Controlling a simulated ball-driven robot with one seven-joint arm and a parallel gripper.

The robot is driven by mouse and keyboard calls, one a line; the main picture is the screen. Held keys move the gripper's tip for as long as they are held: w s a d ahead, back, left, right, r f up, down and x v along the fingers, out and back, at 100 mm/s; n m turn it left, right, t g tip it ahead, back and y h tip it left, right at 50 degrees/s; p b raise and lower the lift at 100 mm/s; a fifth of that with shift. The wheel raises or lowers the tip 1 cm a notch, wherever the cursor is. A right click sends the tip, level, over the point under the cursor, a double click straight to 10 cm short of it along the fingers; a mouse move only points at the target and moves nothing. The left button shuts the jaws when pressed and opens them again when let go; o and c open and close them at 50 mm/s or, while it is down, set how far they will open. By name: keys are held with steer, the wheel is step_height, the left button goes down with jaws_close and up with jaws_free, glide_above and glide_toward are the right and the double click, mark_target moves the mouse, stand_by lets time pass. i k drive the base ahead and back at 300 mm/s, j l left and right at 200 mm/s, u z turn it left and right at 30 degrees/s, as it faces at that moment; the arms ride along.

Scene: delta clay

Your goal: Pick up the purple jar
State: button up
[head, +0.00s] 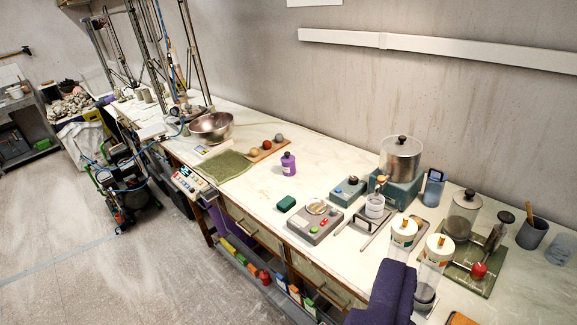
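The purple jar (288,164) stands upright on the long white counter (258,194), near the middle of the view. It is a small bottle-like jar with a narrow dark cap and a pale label on its front. Nothing touches it, and bare counter lies around its base. No fingers of my gripper can be made out, and nothing is seen holding the jar. A dark purple blocky shape fills part of the bottom right edge; I cannot tell for sure whether it is part of my arm.
Behind the jar is a wooden board with several balls (267,150). Left of it are a green cloth (222,167) and a metal bowl (211,127). Open floor (110,275) lies left.

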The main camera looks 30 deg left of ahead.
mark_target(290, 169)
steer(key=i+j+u, duration=0.2)
steer(key=i+j, duration=0.2)
steer(key=i+j+u, duration=0.15)
steer(key=i+j, duration=0.3)
steer(key=i+j+u, duration=0.2)
steer(key=i+j, duration=0.15)
steer(key=i+j+u, duration=0.2)
steer(key=i, duration=0.35)
steer(key=i+j+u, duration=0.2)
steer(key=i, duration=0.3)
steer(key=i+j+u, duration=0.15)
steer(key=i, duration=0.35)
